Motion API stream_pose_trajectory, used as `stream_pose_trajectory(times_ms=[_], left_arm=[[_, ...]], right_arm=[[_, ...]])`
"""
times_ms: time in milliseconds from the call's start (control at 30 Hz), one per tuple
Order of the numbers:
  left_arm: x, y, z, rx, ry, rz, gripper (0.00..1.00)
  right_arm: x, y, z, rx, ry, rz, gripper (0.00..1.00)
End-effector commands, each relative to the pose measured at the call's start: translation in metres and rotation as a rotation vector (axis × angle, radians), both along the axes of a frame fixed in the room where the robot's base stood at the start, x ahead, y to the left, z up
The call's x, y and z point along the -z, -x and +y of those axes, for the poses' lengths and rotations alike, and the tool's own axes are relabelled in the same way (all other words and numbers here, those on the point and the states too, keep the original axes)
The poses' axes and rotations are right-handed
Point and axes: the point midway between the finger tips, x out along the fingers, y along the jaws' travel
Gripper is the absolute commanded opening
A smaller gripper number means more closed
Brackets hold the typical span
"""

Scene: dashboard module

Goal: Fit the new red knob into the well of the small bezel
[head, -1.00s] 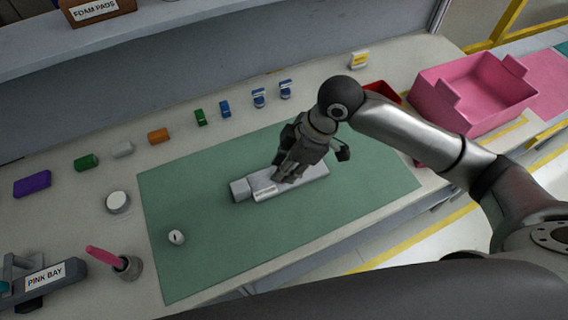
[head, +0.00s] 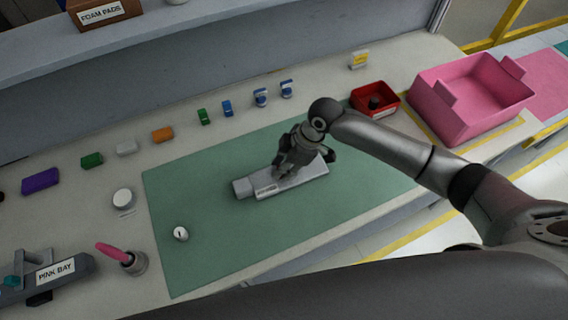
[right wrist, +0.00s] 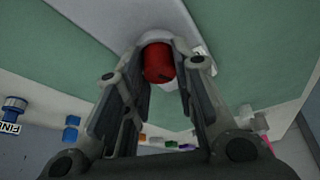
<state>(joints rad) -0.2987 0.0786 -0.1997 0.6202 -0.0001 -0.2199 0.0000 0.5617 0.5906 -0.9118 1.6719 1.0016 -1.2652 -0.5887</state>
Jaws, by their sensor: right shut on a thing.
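The pale grey module (head: 309,174) lies on the green mat, with a label on its front side. My right gripper (head: 281,175) points down over the middle of it. In the right wrist view my right gripper (right wrist: 160,85) is shut on the red knob (right wrist: 158,62). The knob is at the fingertips, right against or just over a pale round rim (right wrist: 153,37) on the module (right wrist: 178,14). I cannot tell whether it sits inside the well. In the head view the gripper hides the knob and the bezel. My left gripper is not in view.
A white round piece with a dark mark (head: 180,233) lies on the mat (head: 220,255). A red bin (head: 388,112) holding a dark item and a pink bin (head: 446,112) stand right. Several coloured blocks line the back. A pink-handled tool (head: 112,254) stands left.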

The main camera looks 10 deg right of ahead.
Motion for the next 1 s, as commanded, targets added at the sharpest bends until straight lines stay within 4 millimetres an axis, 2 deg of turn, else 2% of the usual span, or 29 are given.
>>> stream_pose_trajectory(times_ms=[533, 567, 700, 1000], left_arm=[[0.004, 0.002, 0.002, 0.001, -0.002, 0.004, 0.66], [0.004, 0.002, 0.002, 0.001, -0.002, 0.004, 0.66], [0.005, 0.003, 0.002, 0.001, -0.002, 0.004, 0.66], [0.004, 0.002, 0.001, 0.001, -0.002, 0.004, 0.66]], right_arm=[[0.016, 0.003, 0.000, -0.002, 0.004, 0.007, 0.13], [0.017, 0.003, 0.000, -0.002, 0.004, 0.008, 0.27], [0.018, 0.004, -0.001, -0.002, 0.007, 0.012, 0.45], [0.016, 0.003, -0.001, 0.000, 0.006, 0.010, 0.46]])
